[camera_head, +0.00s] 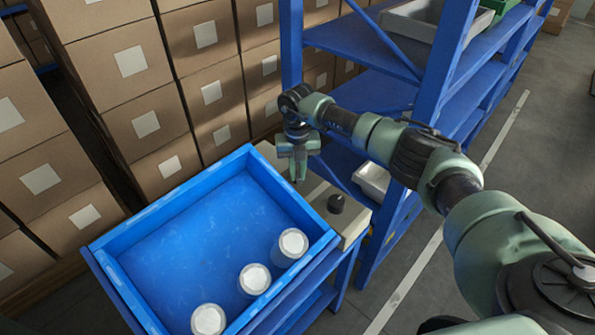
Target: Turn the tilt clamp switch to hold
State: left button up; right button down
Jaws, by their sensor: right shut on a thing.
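My right gripper (297,177) points down over the beige panel (317,191) on the right side of the blue tray. Its jaws are shut on a small part at the panel, which I take to be the tilt clamp switch; the fingers hide it, so its setting cannot be read. My left gripper is not in view.
The blue tray (122,232) holds several white-topped rolls along its near right side. Stacked cardboard boxes (140,70) stand behind and left. A blue shelf rack (445,60) with grey bins stands close behind my right arm. Open floor lies at right.

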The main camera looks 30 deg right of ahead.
aim_at(298, 175)
jog(key=c, duration=1.4)
grip_release()
notch_tip(298, 175, up, 8)
jog(key=shift+f+b, duration=0.1)
jog(key=shift+b, duration=0.35)
